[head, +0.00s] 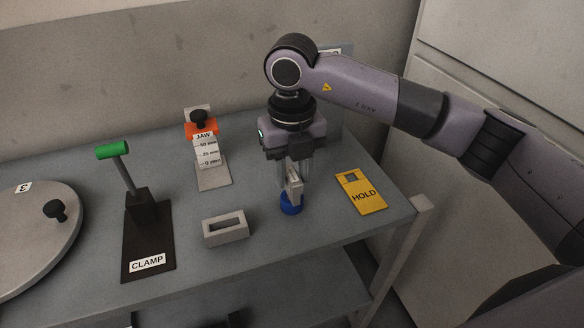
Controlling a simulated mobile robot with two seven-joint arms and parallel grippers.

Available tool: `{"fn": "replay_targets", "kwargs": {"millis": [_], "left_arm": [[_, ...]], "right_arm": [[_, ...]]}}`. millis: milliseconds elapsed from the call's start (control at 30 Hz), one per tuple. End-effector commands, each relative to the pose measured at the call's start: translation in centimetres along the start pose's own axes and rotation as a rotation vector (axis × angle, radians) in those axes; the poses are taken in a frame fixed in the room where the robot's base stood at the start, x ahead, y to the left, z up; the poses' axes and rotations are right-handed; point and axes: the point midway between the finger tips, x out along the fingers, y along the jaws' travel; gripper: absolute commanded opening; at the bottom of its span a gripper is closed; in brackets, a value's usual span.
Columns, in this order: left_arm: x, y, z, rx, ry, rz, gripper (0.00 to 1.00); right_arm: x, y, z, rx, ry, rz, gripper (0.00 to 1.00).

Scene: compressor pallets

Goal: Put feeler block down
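My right gripper (293,178) points straight down over the right part of the grey table. Its fingers appear closed on a small pale metal piece with a round blue part (291,205) at its lower end, which I take to be the feeler block. The blue part is at or just above the tabletop; I cannot tell if it touches. A grey block with a rectangular slot (226,238) lies on the table to the left of the gripper. My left gripper is not in view.
A yellow HOLD plate (362,192) lies right of the gripper, near the table's edge. The JAW gauge (207,152) stands behind left. The black CLAMP stand (148,240) with its green handle and a round grey disc (28,235) are further left.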

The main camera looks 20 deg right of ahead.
Motion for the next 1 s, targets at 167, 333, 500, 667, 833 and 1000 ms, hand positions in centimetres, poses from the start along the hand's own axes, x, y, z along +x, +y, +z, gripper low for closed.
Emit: {"fn": "replay_targets", "kwargs": {"millis": [167,333,500,667,833,1000], "left_arm": [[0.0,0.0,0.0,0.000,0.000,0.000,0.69],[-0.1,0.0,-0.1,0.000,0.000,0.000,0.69],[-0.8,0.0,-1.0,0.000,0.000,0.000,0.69],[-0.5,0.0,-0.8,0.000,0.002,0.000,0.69],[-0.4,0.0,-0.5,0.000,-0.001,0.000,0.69],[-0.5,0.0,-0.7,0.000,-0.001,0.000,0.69]], "right_arm": [[0.0,0.0,0.0,0.000,0.000,0.000,0.48],[-0.2,0.0,0.0,0.000,0.000,0.000,0.48],[-1.5,0.0,0.0,0.000,0.000,0.001,0.48],[-4.5,0.0,0.1,0.000,-0.006,0.001,0.48],[-8.7,0.0,0.1,0.001,-0.006,0.001,0.48],[-11.7,0.0,0.1,0.001,-0.003,0.000,0.48]]}}
